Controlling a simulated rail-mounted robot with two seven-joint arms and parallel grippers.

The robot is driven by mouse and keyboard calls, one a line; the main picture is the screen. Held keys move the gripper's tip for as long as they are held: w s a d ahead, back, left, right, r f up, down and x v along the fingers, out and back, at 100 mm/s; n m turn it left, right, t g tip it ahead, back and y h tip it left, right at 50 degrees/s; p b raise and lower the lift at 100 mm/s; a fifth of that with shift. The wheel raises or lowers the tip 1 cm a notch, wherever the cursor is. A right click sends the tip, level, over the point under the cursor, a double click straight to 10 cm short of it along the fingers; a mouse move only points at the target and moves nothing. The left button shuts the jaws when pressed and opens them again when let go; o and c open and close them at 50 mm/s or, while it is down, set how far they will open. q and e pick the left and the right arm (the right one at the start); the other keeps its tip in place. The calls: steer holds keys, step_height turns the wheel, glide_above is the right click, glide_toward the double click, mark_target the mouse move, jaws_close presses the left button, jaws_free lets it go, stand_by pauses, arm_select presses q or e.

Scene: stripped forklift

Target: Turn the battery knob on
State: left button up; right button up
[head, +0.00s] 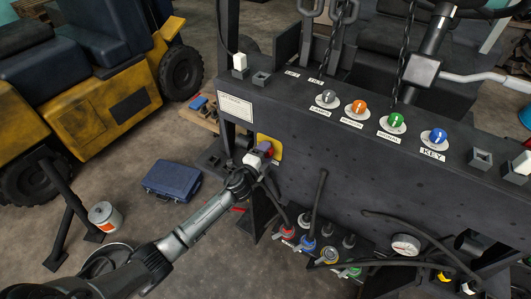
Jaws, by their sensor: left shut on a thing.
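The battery knob (266,147) is a small reddish-purple knob on a yellow plate (276,151) at the left end of the dark forklift panel's front face. My left gripper (259,155) reaches up to it from the lower left and is shut on the knob. The gripper hides part of the knob and plate, so the knob's exact angle is hard to tell. My right gripper is not in view.
Grey, orange, green and blue knobs sit along the panel top (377,115). Hoses and coloured connectors (308,242) are below, with a gauge (405,245). A blue toolbox (172,180) and a can (105,216) stand on the floor. A yellow forklift (110,110) is behind left.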

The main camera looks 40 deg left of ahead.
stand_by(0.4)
arm_select(q)
steer(key=o, duration=0.9)
steer(key=shift+s, duration=0.15)
steer(key=s, duration=0.4)
steer(key=s+d, duration=0.1)
steer(key=s, duration=0.8)
steer(key=shift+s+d, duration=0.25)
steer(key=shift+d, duration=0.15)
